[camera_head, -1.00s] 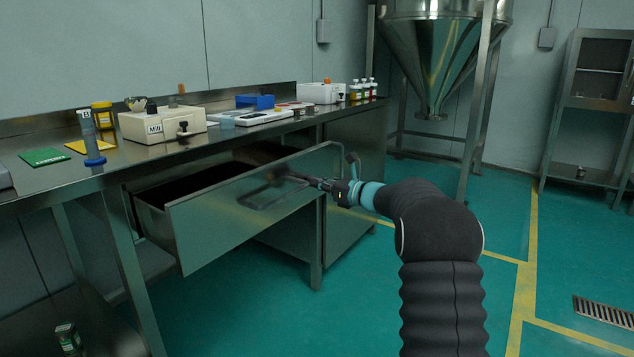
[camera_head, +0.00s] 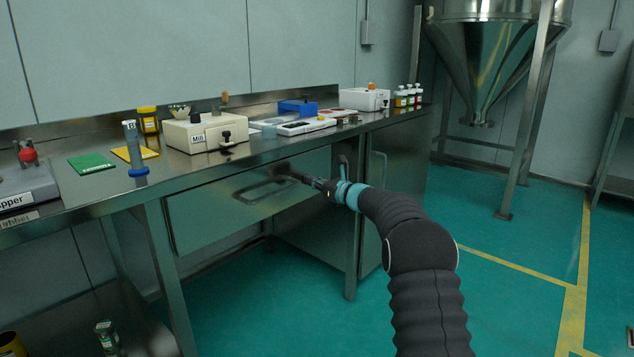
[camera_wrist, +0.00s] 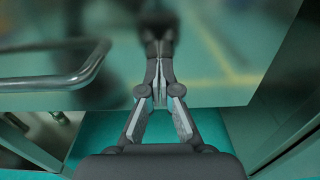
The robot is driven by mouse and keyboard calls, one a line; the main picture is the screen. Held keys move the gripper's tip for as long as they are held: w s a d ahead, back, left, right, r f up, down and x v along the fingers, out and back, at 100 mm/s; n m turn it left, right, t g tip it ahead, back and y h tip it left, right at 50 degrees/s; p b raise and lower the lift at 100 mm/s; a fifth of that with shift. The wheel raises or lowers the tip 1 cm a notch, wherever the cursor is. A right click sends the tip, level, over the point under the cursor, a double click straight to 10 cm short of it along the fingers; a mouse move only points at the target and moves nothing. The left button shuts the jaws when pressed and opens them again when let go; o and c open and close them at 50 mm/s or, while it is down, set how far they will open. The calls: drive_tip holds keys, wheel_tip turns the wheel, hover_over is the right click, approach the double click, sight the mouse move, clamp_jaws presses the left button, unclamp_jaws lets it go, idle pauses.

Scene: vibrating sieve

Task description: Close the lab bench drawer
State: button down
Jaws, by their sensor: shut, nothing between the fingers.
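The lab bench drawer (camera_head: 215,215) has a metal front with a bar handle (camera_head: 262,190). In the head view its front sits under the bench top (camera_head: 105,205), roughly in line with the bench frame, and no opening into it shows. Whether a small gap is left I cannot tell. My gripper (camera_head: 283,170) is shut and empty, its tips at the drawer front near the handle's right end. In the wrist view my gripper (camera_wrist: 160,50) points at the drawer front (camera_wrist: 215,75), right of the handle (camera_wrist: 65,80). The tips look touching or very near the front.
On the bench top stand a mill (camera_head: 205,132), a blue box (camera_head: 298,107), a white device (camera_head: 364,99) and small bottles (camera_head: 409,96). A bench leg (camera_head: 351,230) and cabinet (camera_head: 395,170) lie to the right. The green floor (camera_head: 265,310) in front is free.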

drive_tip(key=shift+a+r, duration=0.1)
drive_tip(key=shift+a, duration=0.3)
